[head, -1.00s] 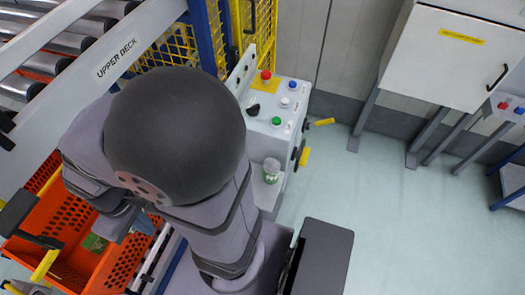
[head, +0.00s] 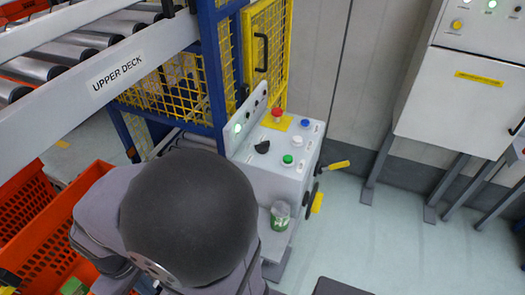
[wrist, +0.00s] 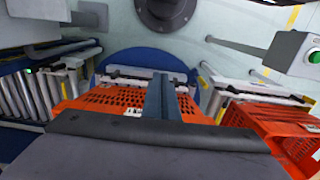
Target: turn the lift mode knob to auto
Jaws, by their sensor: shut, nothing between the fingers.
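A grey control box (head: 258,178) stands right of my arm in the head view. On its sloped top is a black knob (head: 262,147), left of the green button (head: 287,160). Its label and pointer direction are too small to read. In the wrist view my gripper (wrist: 160,92) is shut and empty, with its fingers pointing over orange totes (wrist: 118,98). In the head view my own arm hides the gripper. The knob does not show in the wrist view, and my gripper is apart from it.
The box also bears a red button (head: 277,113), a blue button (head: 305,124) and a white button (head: 298,142). A yellow-handled lever (head: 338,165) sticks out at its right. A yellow mesh guard (head: 268,55) rises behind.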

